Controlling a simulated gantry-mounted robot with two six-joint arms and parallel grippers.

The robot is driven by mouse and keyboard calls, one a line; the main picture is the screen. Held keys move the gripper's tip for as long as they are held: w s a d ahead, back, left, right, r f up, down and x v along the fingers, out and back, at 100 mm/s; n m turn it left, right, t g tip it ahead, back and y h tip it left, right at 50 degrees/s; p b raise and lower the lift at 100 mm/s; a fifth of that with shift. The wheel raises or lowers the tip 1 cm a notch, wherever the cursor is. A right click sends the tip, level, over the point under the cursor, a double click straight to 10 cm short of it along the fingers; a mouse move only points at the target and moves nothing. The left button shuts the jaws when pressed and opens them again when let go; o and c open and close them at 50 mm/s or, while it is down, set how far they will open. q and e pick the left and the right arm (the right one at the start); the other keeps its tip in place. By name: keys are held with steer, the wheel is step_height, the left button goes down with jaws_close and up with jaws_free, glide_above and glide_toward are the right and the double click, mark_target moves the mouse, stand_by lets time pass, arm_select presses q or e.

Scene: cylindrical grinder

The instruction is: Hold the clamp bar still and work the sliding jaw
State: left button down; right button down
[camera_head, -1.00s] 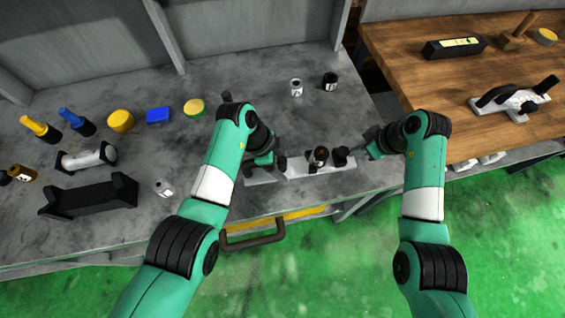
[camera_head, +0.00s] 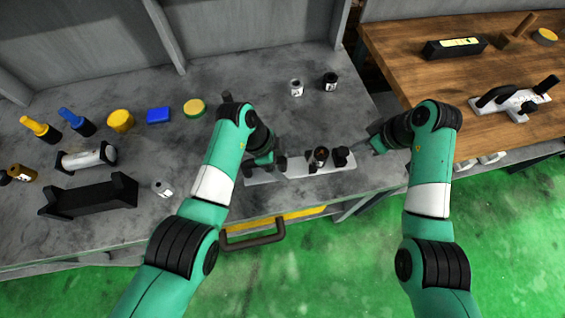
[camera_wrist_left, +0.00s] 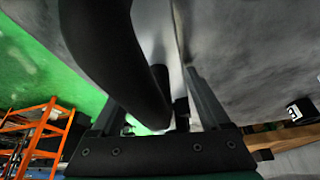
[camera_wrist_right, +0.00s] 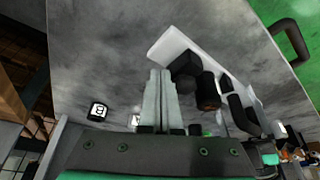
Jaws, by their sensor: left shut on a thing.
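The clamp bar (camera_head: 300,168) is a pale flat bar with black and brown upright parts, lying near the front edge of the grey bench. My left gripper (camera_head: 277,163) is at its left end, shut on a black part of it; in the left wrist view a thick curved black piece (camera_wrist_left: 115,55) passes by the fingers. A dark upright block (camera_head: 341,156), perhaps the sliding jaw, stands near the bar's right end. My right gripper (camera_head: 372,147) is just right of that block, apart from it. Its fingers (camera_wrist_right: 160,98) are together and empty, with the bar beyond them.
Two small bottles, one white-topped (camera_head: 296,87) and one black (camera_head: 329,82), stand behind the clamp. A small jar (camera_head: 162,188) and a black cradle (camera_head: 88,196) are to the left. A wooden table (camera_head: 400,50) is at the right. Bare bench lies between.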

mark_target(338, 149)
arm_select(q)
steer(key=shift+d, duration=0.15)
arm_select(e)
steer(key=shift+s+a, duration=0.2)
steer(key=shift+a, duration=0.55)
steer(key=shift+s+a, duration=0.15)
steer(key=shift+a, duration=0.65)
steer(key=shift+s+a, duration=0.2)
steer(key=shift+a, duration=0.55)
steer(key=shift+r, duration=0.65)
steer(key=shift+w+d+r, duration=0.1)
steer(key=shift+d+r, duration=0.1)
steer(key=shift+r, duration=0.75)
steer(key=shift+s+d+r, duration=0.1)
steer(key=shift+d+r, duration=0.05)
steer(key=shift+r, duration=0.8)
steer(key=shift+w+d+r, duration=0.1)
steer(key=shift+d+r, duration=0.1)
steer(key=shift+r, duration=0.75)
arm_select(q)
jaws_free()
steer(key=shift+a+r, duration=0.1)
steer(key=shift+a, duration=0.1)
steer(key=v, duration=1.1)
steer(key=shift+a+r, duration=0.2)
steer(key=shift+r, duration=0.15)
